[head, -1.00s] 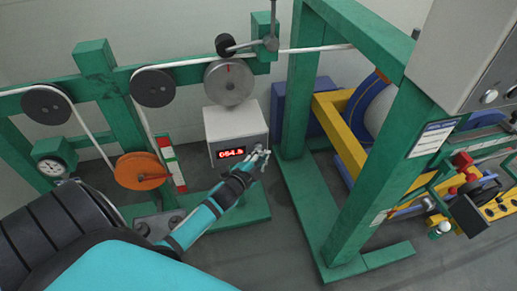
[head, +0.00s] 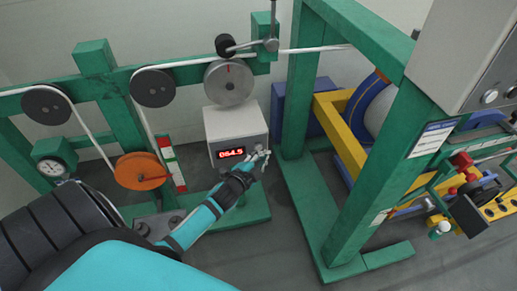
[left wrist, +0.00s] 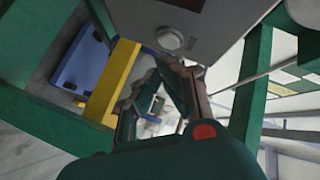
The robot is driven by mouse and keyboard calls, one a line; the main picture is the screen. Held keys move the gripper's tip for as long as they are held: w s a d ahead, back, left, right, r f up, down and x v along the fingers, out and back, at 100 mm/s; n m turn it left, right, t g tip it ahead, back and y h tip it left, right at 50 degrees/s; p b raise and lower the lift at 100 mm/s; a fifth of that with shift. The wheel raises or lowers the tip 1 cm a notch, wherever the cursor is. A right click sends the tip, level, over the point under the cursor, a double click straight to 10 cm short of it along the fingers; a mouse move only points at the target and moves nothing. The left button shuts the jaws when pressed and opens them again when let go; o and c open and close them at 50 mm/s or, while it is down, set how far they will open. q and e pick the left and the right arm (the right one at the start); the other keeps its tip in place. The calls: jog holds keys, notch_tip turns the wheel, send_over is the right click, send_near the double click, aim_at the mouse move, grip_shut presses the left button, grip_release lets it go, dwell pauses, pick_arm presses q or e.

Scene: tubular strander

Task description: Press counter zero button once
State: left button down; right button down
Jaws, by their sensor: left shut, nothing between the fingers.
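The counter is a pale grey box (head: 236,124) with a lit red number display (head: 231,153) on its front. In the left wrist view, a round pale button (left wrist: 170,39) shows on the box's grey face (left wrist: 150,15), with a small label beside it. My left gripper (head: 264,154) is at the lower right of the box front in the head view. Its fingers are shut and empty. In the left wrist view, the fingertips (left wrist: 166,64) are just below the button in the picture, with a small gap showing. My right gripper is not in view.
A metal measuring wheel (head: 229,82) stands above the box. A green frame post (head: 297,105) is close on the right. An orange pulley (head: 141,171) is at the left. Grey floor (head: 290,245) is clear in front.

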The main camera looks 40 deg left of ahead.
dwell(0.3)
pick_arm(q)
jog(key=shift+w+a, duration=0.3)
jog(key=shift+a, duration=0.05)
jog(key=shift+w+a, duration=0.25)
jog(key=shift+a, duration=0.05)
dwell(0.9)
jog(key=shift+s+d, duration=0.1)
jog(key=shift+s+d+p, duration=0.45)
jog(key=shift+d, duration=0.1)
jog(key=s+d+p, duration=0.1)
jog(key=s+d, duration=0.2)
jog(key=shift+s+d, duration=0.1)
jog(key=shift+d, duration=0.3)
